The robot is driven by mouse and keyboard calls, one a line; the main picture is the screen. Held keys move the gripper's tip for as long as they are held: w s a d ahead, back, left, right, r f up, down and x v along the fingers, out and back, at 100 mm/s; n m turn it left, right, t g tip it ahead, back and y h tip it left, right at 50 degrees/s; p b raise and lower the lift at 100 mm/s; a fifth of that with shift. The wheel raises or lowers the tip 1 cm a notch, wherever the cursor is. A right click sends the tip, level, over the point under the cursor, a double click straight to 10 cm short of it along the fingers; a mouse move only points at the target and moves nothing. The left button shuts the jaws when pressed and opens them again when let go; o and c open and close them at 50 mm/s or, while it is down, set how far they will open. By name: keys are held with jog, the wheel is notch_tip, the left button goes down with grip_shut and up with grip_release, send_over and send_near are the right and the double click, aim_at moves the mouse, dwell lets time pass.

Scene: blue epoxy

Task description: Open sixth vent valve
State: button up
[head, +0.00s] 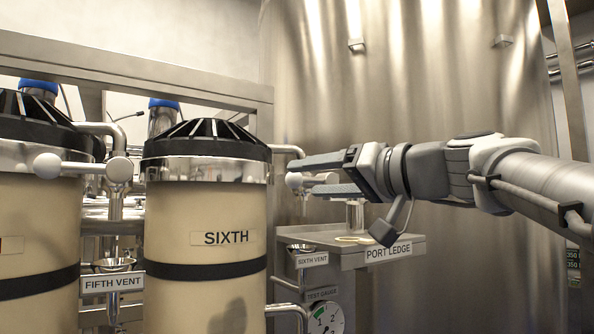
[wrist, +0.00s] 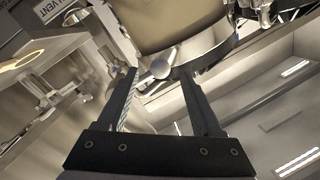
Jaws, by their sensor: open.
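The sixth vent valve shows a pale ball knob (head: 293,180) beside the cylinder labelled SIXTH (head: 226,238), above the SIXTH VENT label (head: 312,260). My gripper (head: 304,176) reaches in from the right with its fingers open, one above the other, near the knob. In the wrist view the knob (wrist: 160,69) lies between my two open fingertips (wrist: 158,74), with a gap on each side. I cannot tell whether a finger touches the valve. The valve body is largely hidden by my fingers in the head view.
The PORT LEDGE shelf (head: 350,240) lies just below my gripper, with a small ring-shaped item on it. A test gauge (head: 326,318) sits lower. The fifth vent valve, with a similar white knob (head: 47,166), is at the left. A large steel tank wall (head: 430,90) stands behind.

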aim_at(300, 177)
jog(key=p+x, duration=0.1)
jog(key=x, duration=0.4)
grip_shut()
jog(key=shift+r, duration=0.1)
jog(key=shift+s+r, duration=0.1)
jog(key=shift+r, duration=0.05)
dwell(1.2)
